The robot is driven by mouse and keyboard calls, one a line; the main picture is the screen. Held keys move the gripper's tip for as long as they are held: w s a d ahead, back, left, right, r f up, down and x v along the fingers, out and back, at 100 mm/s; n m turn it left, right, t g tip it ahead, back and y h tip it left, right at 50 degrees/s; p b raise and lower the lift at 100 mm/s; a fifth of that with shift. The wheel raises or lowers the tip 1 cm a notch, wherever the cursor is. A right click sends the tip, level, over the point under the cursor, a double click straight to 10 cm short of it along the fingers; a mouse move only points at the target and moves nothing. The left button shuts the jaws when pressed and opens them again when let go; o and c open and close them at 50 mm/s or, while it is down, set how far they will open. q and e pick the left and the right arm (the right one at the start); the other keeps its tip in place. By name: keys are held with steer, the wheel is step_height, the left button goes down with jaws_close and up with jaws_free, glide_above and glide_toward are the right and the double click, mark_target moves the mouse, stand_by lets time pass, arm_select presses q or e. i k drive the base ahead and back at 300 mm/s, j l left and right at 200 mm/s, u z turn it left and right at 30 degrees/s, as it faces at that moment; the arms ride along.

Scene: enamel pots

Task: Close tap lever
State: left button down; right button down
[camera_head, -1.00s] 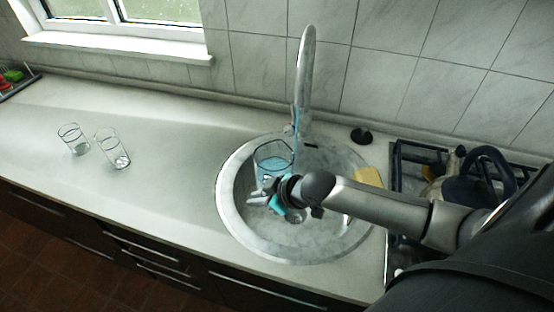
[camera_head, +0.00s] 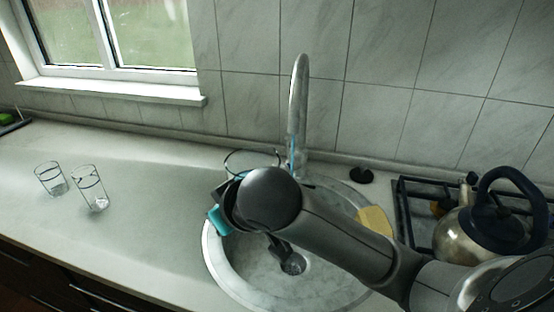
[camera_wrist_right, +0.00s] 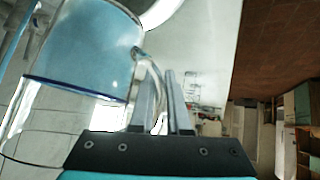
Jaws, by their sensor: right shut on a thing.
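The tap (camera_head: 298,95) is a tall grey curved spout behind the sink, with blue water showing below its tip. I cannot make out its lever; my right arm covers part of the tap's base. My right gripper (camera_wrist_right: 162,95) is shut on the handle of a clear glass jug (camera_wrist_right: 85,50) holding blue water. In the head view the jug's rim (camera_head: 250,151) shows behind my right wrist, just left of the tap, and its body is mostly hidden. My left gripper is not in view.
The round sink (camera_head: 225,275) has a drain and a yellow sponge (camera_head: 375,221) on its right edge. A kettle (camera_head: 470,232) stands on the hob at right. Two glasses (camera_head: 50,178) (camera_head: 90,188) stand on the left counter. A small black object (camera_head: 361,175) lies right of the tap.

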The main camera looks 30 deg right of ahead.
mark_target(286, 138)
steer(key=z, duration=1.45)
steer(key=j+z, duration=0.15)
steer(key=z, duration=0.2)
steer(key=j+z, duration=0.1)
steer(key=z, duration=0.25)
steer(key=j+z, duration=0.15)
steer(key=z, duration=0.15)
steer(key=k+j+z, duration=0.1)
steer(key=j+z, duration=0.25)
steer(key=k+j+z, duration=0.1)
steer(key=z, duration=0.25)
steer(key=k+j+z, duration=0.45)
steer(key=k+j, duration=0.15)
steer(key=k+j+z, duration=0.15)
steer(key=k, duration=0.3)
steer(key=j, duration=0.1)
